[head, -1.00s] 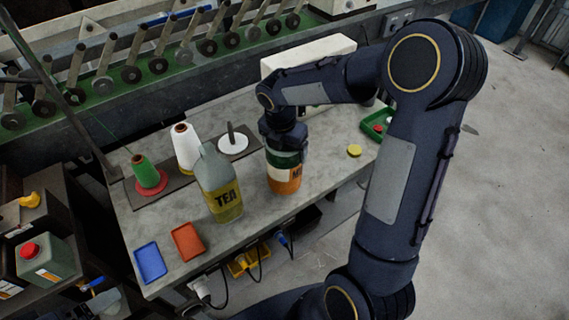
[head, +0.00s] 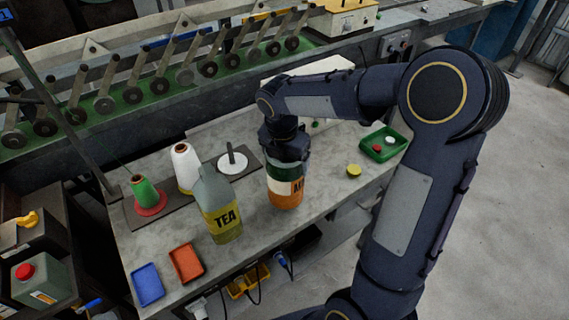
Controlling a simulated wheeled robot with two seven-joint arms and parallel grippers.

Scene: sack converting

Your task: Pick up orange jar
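The orange jar (head: 286,198) stands upright near the front edge of the grey workbench, with a dark green upper part and a pale label band. My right gripper (head: 284,155) is directly above it, pointing down at its top. The finger tips blend into the jar's dark top, so I cannot tell whether they are shut on it. I cannot tell whether the jar's base is clear of the bench. My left gripper is not in view.
A tea bottle (head: 219,212) stands just left of the jar. Thread cones, green (head: 145,191) and white (head: 184,168), stand behind it. A yellow cap (head: 354,170) and green tray (head: 399,151) lie right. Blue (head: 148,285) and orange (head: 187,262) trays lie front left.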

